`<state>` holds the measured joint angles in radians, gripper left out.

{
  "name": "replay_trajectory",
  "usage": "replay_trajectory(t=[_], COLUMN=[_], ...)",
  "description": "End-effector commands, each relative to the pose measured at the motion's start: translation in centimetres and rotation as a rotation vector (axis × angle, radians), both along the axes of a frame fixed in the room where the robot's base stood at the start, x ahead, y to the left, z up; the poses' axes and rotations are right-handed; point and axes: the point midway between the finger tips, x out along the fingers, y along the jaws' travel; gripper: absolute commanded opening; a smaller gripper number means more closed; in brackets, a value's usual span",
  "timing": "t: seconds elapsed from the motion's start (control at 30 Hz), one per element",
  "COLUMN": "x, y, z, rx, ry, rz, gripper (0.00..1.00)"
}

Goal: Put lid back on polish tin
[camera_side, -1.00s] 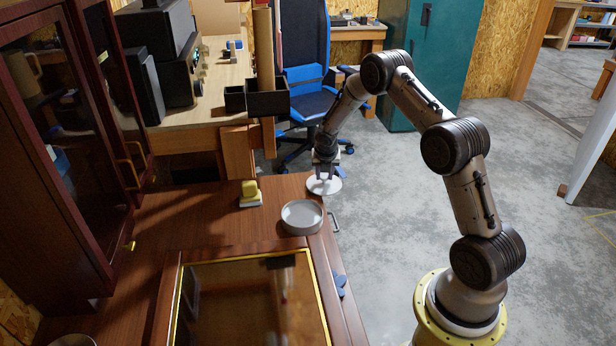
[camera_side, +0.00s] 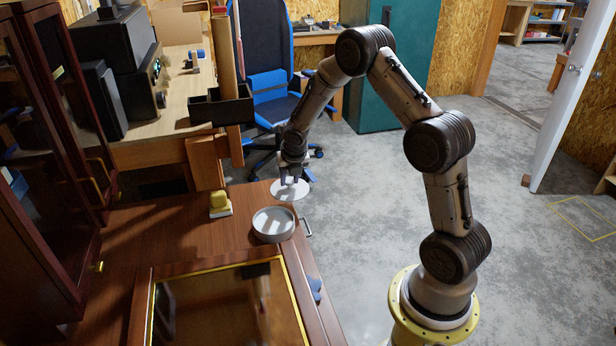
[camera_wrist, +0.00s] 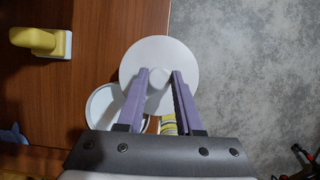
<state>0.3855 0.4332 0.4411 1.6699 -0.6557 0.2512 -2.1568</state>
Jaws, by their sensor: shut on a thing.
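The lid (camera_side: 283,194) is a flat white disc with a small knob, which shows in the wrist view (camera_wrist: 160,52). My gripper (camera_side: 290,180) points down and is shut on the knob, its purple fingers on either side of it in the wrist view (camera_wrist: 158,80). The lid hangs above the bench's right edge, partly past it. The polish tin (camera_side: 273,226) is a round, shallow, pale grey open tin on the bench, nearer the side camera than the lid. In the wrist view the tin (camera_wrist: 101,103) is at lower left, partly hidden by lid and finger.
A yellow-handled brush-like block (camera_side: 219,205) stands on the bench left of the tin. A gold-edged glass panel (camera_side: 215,312) lies in front. A small blue object (camera_side: 315,287) is at the right edge. A dark glazed cabinet (camera_side: 50,150) stands at left.

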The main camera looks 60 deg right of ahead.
Motion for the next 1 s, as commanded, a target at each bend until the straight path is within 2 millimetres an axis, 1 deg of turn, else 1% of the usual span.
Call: replay_trajectory(t=[0.03, 0.1, 0.2, 0.33, 0.43, 0.57, 1.0], x=[0.1, 0.0, -0.3, -0.6, -0.8, -0.9, -0.9], y=[2.1, 4.4, 7.2, 9.4, 10.1, 10.3, 10.3], z=[1.0, 1.9, 3.0, 3.8, 4.0, 3.6, -0.1], rx=[0.0, -0.001, 0.001, 0.002, 0.002, 0.002, 0.003], ry=[-0.003, -0.002, -0.001, 0.0, 0.001, 0.002, 0.002], rz=[0.037, 0.081, 0.13, 0.174, 0.187, 0.192, 0.19], gripper=[0.0, 0.0, 0.0, 0.0, 0.0, 0.0, 0.0])
